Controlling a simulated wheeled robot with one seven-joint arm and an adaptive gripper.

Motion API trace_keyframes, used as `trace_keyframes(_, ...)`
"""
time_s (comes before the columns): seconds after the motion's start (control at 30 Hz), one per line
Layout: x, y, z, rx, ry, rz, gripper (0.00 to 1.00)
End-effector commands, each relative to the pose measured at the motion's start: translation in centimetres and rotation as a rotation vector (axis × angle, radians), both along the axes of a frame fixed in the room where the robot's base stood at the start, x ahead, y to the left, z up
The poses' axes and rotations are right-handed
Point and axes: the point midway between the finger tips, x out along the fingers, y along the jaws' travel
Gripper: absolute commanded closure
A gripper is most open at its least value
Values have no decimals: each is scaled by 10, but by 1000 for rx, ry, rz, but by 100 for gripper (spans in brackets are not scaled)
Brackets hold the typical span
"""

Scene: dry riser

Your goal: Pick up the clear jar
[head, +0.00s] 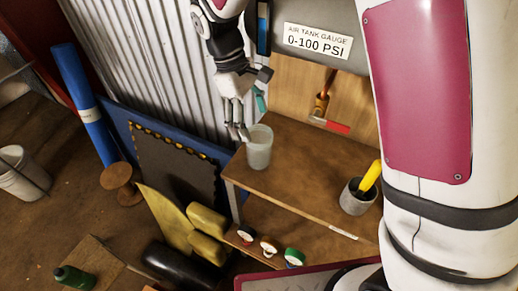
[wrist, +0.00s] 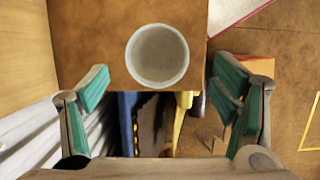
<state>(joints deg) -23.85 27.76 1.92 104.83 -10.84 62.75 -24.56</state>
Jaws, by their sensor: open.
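The clear jar (head: 259,148) stands upright on the upper wooden shelf, near its left end, in the head view. In the wrist view the jar (wrist: 157,56) is seen from above as a round open rim, just beyond the fingertips and between their lines. My gripper (head: 242,134) is beside the jar at its upper left in the head view, pointing down. In the wrist view my gripper (wrist: 166,90) shows its two teal-padded fingers spread wide, with nothing between them. Whether a finger touches the jar cannot be told.
The wooden shelf (head: 310,170) also holds a grey cup (head: 356,198) with a yellow-handled item, to the right. Tape rolls (head: 269,246) sit on a lower level. A corrugated metal wall (head: 150,60) and a wooden back panel stand behind. The shelf between jar and cup is clear.

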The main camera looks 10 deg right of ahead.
Motion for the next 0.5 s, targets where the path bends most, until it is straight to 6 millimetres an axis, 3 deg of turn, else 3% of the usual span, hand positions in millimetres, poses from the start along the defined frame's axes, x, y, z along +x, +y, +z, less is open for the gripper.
trace_keyframes(0.27, -3, -6, -20, -1, 3, -1, 20)
trace_keyframes(0.5, -7, -15, -52, -1, 2, 0, 20)
